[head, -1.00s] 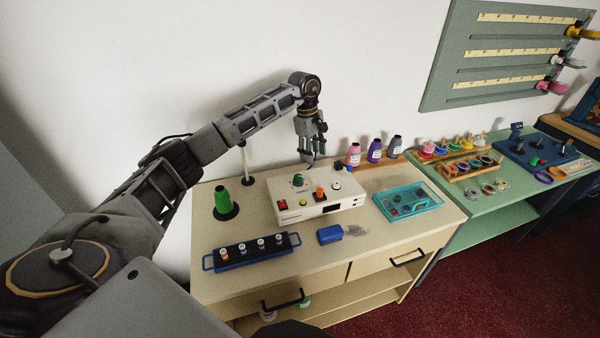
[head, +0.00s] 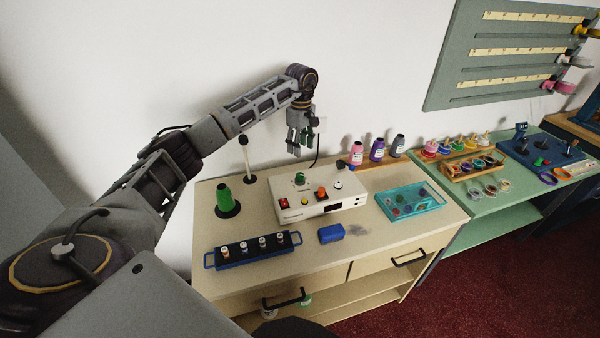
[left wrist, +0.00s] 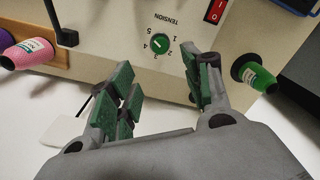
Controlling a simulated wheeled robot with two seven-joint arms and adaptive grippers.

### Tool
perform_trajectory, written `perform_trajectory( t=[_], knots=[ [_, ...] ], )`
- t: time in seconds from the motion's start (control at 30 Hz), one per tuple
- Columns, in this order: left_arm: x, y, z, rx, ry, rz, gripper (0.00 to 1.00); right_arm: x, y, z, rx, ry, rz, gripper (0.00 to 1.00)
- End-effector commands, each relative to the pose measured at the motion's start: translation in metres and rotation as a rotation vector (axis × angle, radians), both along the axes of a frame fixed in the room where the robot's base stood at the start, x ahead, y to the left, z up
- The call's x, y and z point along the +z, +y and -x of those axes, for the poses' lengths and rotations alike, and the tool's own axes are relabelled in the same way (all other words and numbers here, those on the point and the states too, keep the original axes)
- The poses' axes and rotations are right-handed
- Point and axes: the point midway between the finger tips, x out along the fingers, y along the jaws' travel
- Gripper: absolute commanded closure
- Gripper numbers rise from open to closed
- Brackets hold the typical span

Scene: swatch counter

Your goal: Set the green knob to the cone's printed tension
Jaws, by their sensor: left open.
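The green knob (head: 300,179) sits on the sloped top of the cream tension box (head: 322,207). In the left wrist view the green knob (left wrist: 160,45) has a white pointer mark and a TENSION scale from 1 to 5; I cannot tell its exact setting. The green cone (head: 224,196) stands on a black base left of the box. It also shows in the left wrist view (left wrist: 259,78) with a white label too small to read. My left gripper (head: 300,146) is open and empty, above and behind the knob. Its green-padded fingers (left wrist: 164,85) are apart, touching nothing.
The box also has a red switch (head: 284,203), an orange knob (head: 322,192) and a white knob (head: 339,184). A blue spool rack (head: 251,262), a blue block (head: 331,234) and a teal tray (head: 410,212) lie in front and right. Pink and purple cones stand behind.

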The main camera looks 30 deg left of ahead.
Motion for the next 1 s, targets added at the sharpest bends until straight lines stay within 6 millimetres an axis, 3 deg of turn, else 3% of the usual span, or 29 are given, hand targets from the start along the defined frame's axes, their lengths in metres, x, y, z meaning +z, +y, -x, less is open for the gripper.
perform_trajectory(
  t=[1.0],
  knots=[
    [-0.117,0.000,0.003,0.000,0.002,0.002,0.51,0.024,0.003,0.000,-0.002,0.001,-0.003,0.27]
  ],
)
